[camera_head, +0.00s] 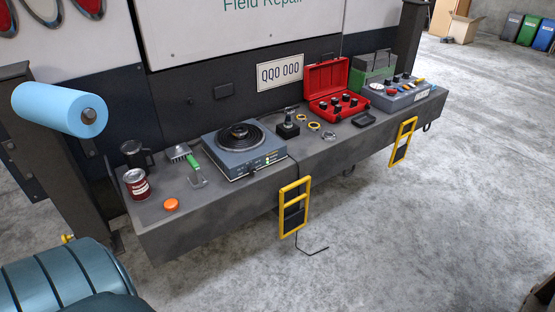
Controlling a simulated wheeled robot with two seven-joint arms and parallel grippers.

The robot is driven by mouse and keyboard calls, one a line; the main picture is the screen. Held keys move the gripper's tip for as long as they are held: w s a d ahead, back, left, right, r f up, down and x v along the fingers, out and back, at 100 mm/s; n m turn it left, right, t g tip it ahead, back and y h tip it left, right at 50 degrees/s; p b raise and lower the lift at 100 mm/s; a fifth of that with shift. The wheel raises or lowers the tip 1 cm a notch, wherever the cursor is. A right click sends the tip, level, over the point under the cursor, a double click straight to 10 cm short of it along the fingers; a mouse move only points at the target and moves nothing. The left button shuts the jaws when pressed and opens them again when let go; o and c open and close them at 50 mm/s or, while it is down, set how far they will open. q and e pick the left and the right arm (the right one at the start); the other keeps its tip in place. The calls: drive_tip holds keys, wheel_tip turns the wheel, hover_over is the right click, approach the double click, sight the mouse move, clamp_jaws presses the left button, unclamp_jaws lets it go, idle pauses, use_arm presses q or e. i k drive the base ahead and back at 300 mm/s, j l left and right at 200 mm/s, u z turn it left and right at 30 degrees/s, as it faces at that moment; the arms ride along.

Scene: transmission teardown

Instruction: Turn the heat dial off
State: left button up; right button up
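A blue-grey hot plate (228,163) stands on the dark grey truck bumper ledge, left of the middle. A round dark part (238,132) sits on top of its black burner. Its front panel faces the lower right and carries small light markings. A small dark knob (253,173), which looks like the heat dial, is at the lower part of the panel. Its setting is too small to read. Neither of my grippers is in view.
A red can (137,184), an orange cap (171,204) and a green-handled brush (190,157) lie left of the hot plate. A black stand (288,127) and an open red case (336,92) are to its right. A yellow step (294,207) hangs in front.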

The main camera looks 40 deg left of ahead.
sight(252, 170)
drive_tip(key=i+u, duration=0.3)
drive_tip(key=i+l+u, duration=0.25)
drive_tip(key=i, duration=0.25)
drive_tip(key=i+l+u, duration=0.5)
drive_tip(key=u, duration=0.2)
drive_tip(key=i+l+u, duration=0.5)
drive_tip(key=u, duration=0.3)
drive_tip(key=i+l+u, duration=0.1)
drive_tip(key=l+u, duration=0.25)
drive_tip(key=l, duration=0.15)
drive_tip(key=i+l+u, duration=0.1)
drive_tip(key=l+u, duration=0.25)
drive_tip(key=l, duration=0.25)
drive_tip(key=l+u, duration=0.35)
drive_tip(key=l, duration=0.25)
